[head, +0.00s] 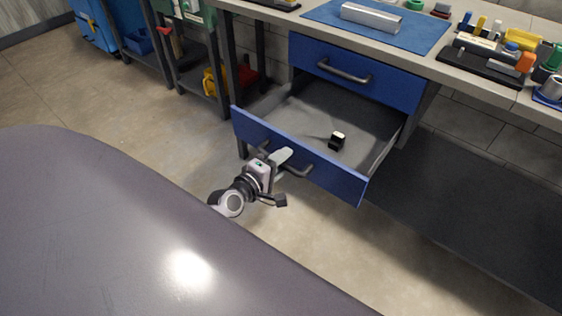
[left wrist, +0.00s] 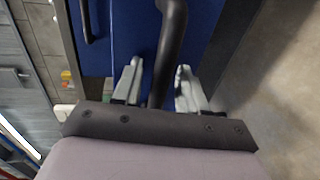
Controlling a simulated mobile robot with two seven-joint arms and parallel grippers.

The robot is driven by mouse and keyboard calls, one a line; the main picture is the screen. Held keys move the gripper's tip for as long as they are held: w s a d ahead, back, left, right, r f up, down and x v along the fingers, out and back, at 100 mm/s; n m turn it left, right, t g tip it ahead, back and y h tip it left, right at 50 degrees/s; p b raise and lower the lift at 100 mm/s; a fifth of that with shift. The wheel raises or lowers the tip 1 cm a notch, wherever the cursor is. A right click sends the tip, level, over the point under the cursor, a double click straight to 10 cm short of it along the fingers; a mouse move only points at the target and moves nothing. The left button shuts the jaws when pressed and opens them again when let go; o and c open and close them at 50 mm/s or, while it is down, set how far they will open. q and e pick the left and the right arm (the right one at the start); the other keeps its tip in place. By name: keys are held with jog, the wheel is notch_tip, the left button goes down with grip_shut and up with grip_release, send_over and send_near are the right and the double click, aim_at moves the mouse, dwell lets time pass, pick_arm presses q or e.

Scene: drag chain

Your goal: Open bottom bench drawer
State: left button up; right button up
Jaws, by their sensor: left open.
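The bottom bench drawer (head: 300,158) is blue-fronted and stands pulled out from the bench in the head view. Its grey inside shows, with a small black object (head: 337,141) lying in it. My left gripper (head: 284,158) is at the drawer's dark bar handle (head: 298,172). In the left wrist view the fingers of the left gripper (left wrist: 158,85) are apart, one on each side of the handle (left wrist: 171,45), with gaps showing. The upper drawer (head: 352,73) is shut. My right gripper is not in view.
The bench top (head: 462,72) carries a blue mat (head: 405,38), a black tray (head: 480,66) and several small parts. A shelf unit (head: 196,68) with yellow and red items stands at the left. The floor (head: 130,105) left of the drawer is clear.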

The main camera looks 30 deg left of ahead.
pick_arm(q)
jog(key=shift+s, duration=0.1)
jog(key=v, duration=0.7)
jog(key=shift+p, duration=0.45)
jog(key=shift+a, duration=0.1)
jog(key=s+d+r+m+g+p, duration=0.1)
jog(key=s+d+m+g+p, duration=0.1)
jog(key=s+d+m+p, duration=0.3)
jog(key=s+d+r+m+g+h+p, duration=0.1)
jog(key=s+d+m+p, duration=0.4)
jog(key=m, duration=0.9)
jog(key=s+r+g, duration=0.1)
jog(key=s+g, duration=0.1)
jog(key=s, duration=0.1)
jog(key=shift+m+p, duration=0.3)
jog(key=shift+p, duration=0.05)
